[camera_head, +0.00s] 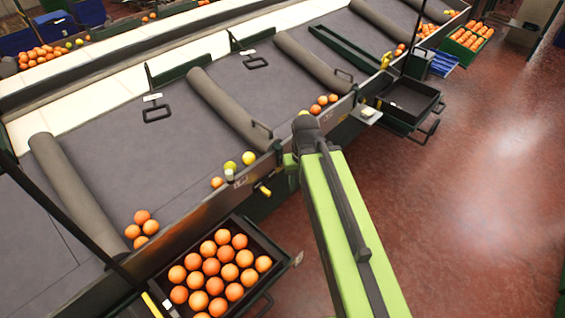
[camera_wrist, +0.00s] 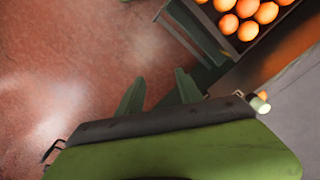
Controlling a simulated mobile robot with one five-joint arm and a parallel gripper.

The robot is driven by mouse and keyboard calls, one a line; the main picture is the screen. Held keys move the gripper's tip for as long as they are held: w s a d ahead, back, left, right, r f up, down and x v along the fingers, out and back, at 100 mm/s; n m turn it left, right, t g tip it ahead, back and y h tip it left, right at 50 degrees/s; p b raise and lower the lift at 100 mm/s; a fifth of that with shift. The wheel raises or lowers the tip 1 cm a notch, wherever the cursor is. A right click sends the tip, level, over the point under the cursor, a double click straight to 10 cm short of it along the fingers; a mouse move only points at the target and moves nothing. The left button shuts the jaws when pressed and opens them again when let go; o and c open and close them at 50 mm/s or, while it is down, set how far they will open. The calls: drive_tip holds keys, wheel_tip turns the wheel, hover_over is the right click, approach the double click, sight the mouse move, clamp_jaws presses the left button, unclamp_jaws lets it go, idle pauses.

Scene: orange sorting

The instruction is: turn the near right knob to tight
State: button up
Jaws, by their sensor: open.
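A small yellow knob (camera_head: 264,190) sticks out from the front rail of the sorting table, left of my arm in the head view. Another yellow fitting (camera_head: 386,60) stands farther along the rail. I cannot tell how far either is turned. A pale, short cylindrical piece (camera_wrist: 260,104) shows at the right in the wrist view; I cannot tell whether it is a knob. My gripper (camera_wrist: 159,92) is open and empty, its two green fingers apart over the red floor. In the head view my arm hides the fingers. The gripper touches no knob.
A black crate of oranges (camera_head: 259,240) stands at the table's front, also seen in the wrist view (camera_wrist: 238,49). An empty black tray (camera_head: 410,98) hangs farther along. Loose fruit lies on the grey table (camera_head: 180,130). The red floor (camera_head: 480,200) at right is clear.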

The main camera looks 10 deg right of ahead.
drive_tip(key=o, duration=0.3)
wheel_tip(320, 180, down, 10)
drive_tip(key=w+a+n+t+y+b, duration=0.1)
drive_tip(key=w+n+y+b, duration=0.1)
drive_tip(key=b, duration=0.8)
drive_tip(key=shift+w+r+y, duration=0.15)
drive_tip(key=shift+y, duration=0.45)
drive_tip(key=w+d+f+n+t+y+b, duration=0.35)
drive_tip(key=w+f+t+y+b, duration=0.55)
drive_tip(key=b, duration=1.3)
drive_tip(key=w+d+n+t+h+b, duration=0.15)
drive_tip(key=d+t+b, duration=0.25)
drive_tip(key=d+b, duration=0.55)
drive_tip(key=x, duration=1.8)
drive_tip(key=shift+r, duration=0.65)
drive_tip(key=shift+a, duration=0.15)
